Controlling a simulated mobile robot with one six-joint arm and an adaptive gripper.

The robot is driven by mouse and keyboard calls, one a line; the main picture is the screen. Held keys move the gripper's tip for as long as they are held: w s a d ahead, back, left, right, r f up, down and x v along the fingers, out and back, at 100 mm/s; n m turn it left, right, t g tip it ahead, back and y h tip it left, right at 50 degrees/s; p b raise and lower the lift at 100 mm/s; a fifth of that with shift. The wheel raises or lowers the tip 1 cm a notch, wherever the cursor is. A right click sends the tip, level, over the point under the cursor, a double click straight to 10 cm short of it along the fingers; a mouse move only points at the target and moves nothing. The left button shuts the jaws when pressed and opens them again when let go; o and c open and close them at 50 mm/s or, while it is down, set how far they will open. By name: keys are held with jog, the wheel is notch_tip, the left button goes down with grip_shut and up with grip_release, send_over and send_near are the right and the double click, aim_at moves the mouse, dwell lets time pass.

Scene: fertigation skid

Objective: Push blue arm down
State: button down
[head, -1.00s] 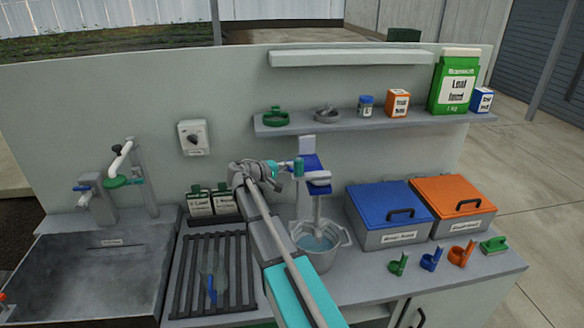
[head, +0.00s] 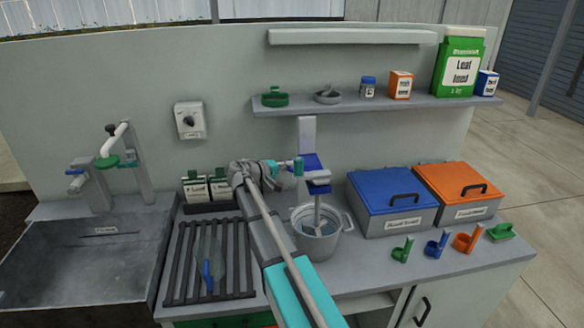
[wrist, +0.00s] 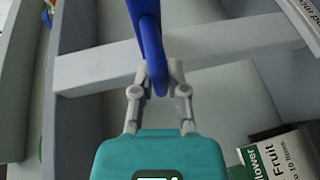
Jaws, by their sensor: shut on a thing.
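The blue arm (head: 318,188) sits on a grey upright post (head: 307,132) at the back of the counter. A stirrer shaft (head: 318,211) hangs from it into a grey bucket (head: 331,243). My gripper (head: 299,167) reaches the arm from the left. In the wrist view, the blue arm (wrist: 151,40) runs down between my fingers (wrist: 159,78), which are shut on it. My own wrist hides part of the post and arm in the head view.
A shelf (head: 420,105) with jars and boxes runs above. Blue-lidded (head: 385,191) and orange-lidded (head: 455,182) bins stand to the right, with several small coloured scoops in front. A sink (head: 80,265) and a slatted rack (head: 208,262) lie left.

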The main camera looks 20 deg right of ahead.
notch_tip(320, 180, down, 5)
jog(key=b, duration=0.4)
jog(key=shift+s+r, duration=0.1)
jog(key=shift+r, duration=0.1)
jog(key=c, duration=0.6)
grip_release()
jog(key=shift+f, duration=0.1)
jog(key=shift+c, duration=0.2)
jog(key=shift+w, duration=0.2)
